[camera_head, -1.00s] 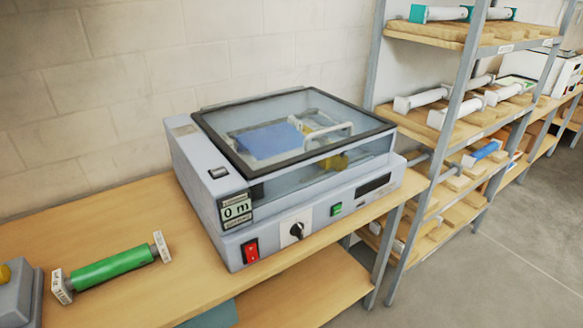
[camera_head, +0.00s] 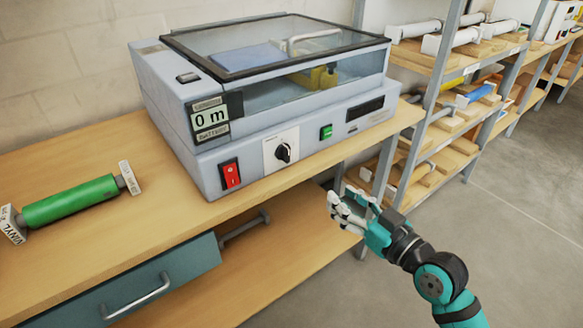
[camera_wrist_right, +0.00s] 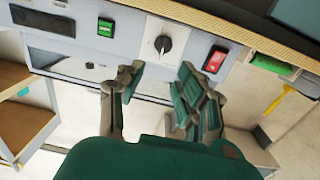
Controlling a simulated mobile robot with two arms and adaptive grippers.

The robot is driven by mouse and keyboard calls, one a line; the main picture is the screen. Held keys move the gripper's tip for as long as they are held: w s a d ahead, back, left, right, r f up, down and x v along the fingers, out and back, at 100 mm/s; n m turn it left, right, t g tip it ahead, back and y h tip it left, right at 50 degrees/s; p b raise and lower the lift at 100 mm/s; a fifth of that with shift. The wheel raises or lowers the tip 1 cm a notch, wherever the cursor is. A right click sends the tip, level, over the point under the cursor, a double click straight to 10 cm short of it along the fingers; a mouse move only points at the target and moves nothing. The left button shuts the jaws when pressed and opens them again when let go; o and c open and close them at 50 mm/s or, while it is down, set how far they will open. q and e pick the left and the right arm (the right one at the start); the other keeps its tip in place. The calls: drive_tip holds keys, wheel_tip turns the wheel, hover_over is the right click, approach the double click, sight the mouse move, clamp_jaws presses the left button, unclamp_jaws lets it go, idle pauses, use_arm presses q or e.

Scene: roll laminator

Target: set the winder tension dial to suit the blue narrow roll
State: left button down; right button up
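The winder tension dial (camera_head: 283,153) is a black knob with a pointer on a white plate on the laminator's front (camera_head: 215,165). It also shows in the right wrist view (camera_wrist_right: 163,44), where the machine appears upside down. My right gripper (camera_head: 347,208) is in front of and below the laminator, to the right of the dial, touching nothing. In the right wrist view its fingers (camera_wrist_right: 160,88) are spread and empty, with the dial beyond them. A blue sheet or roll (camera_head: 225,58) shows under the clear lid; its width is unclear. My left gripper is not in view.
A red switch (camera_head: 230,174) and a green button (camera_head: 326,132) flank the dial. A green roll (camera_head: 70,200) lies on the bench at left. A drawer (camera_head: 150,290) sits below. Shelves with rolls, one blue (camera_head: 474,95), stand at right.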

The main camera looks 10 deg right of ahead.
drive_tip(key=r, duration=0.1)
drive_tip(key=p, duration=0.2)
approach(289, 153)
drive_tip(key=x, duration=0.9)
drive_tip(key=shift+r, duration=0.1)
clamp_jaws()
